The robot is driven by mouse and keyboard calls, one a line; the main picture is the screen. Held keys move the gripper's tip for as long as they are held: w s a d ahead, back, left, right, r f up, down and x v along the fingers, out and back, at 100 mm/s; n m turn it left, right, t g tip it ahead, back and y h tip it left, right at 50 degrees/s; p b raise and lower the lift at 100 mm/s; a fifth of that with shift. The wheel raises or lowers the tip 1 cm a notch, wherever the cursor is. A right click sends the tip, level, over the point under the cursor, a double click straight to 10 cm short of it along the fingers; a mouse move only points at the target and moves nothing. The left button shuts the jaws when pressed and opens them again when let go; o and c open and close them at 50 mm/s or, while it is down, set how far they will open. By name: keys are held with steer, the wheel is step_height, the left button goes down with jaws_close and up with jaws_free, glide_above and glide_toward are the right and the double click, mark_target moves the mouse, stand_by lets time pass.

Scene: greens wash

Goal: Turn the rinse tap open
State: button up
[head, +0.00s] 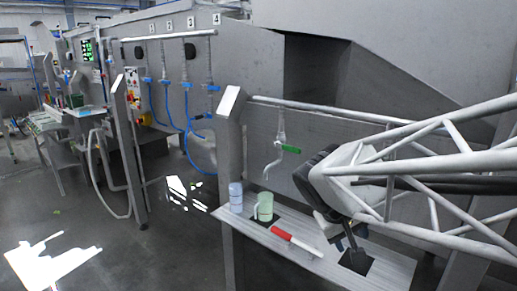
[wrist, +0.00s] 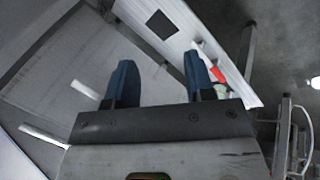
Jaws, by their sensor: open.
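The rinse tap shows in the head view as a grey pipe and spout (head: 272,166) with a green lever handle (head: 290,149), on the grey panel above a narrow shelf. The lever points right, roughly level. My gripper (head: 345,240) is to the right of the tap and lower, over the shelf, apart from the tap. In the wrist view my gripper (wrist: 160,80) has two blue fingers spread wide with nothing between them. I cannot make out the tap in the wrist view.
The shelf (head: 305,262) holds a blue-white container (head: 236,197), a green cup (head: 265,207), a red-handled tool (head: 281,233) and a black square (head: 356,261). A rail (head: 320,108) runs above the tap. A post (head: 229,150) stands left. Space before the panel around the lever looks clear.

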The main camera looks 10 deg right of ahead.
steer(key=w+d+r+n+t+h, duration=0.15)
steer(key=w+h, duration=0.25)
steer(key=w, duration=0.7)
steer(key=n+t+h, duration=0.4)
steer(key=n+t, duration=0.3)
steer(key=t, duration=0.2)
glide_toward(291, 150)
steer(key=shift+m, duration=0.25)
steer(key=x, duration=0.4)
steer(key=shift+w+d+r, duration=0.1)
steer(key=shift+w+d, duration=0.05)
steer(key=shift+d, duration=0.25)
steer(key=shift+d, duration=0.1)
steer(key=shift+x, duration=3.8)
steer(key=shift+w, duration=0.1)
steer(key=shift+c, duration=0.2)
jaws_close()
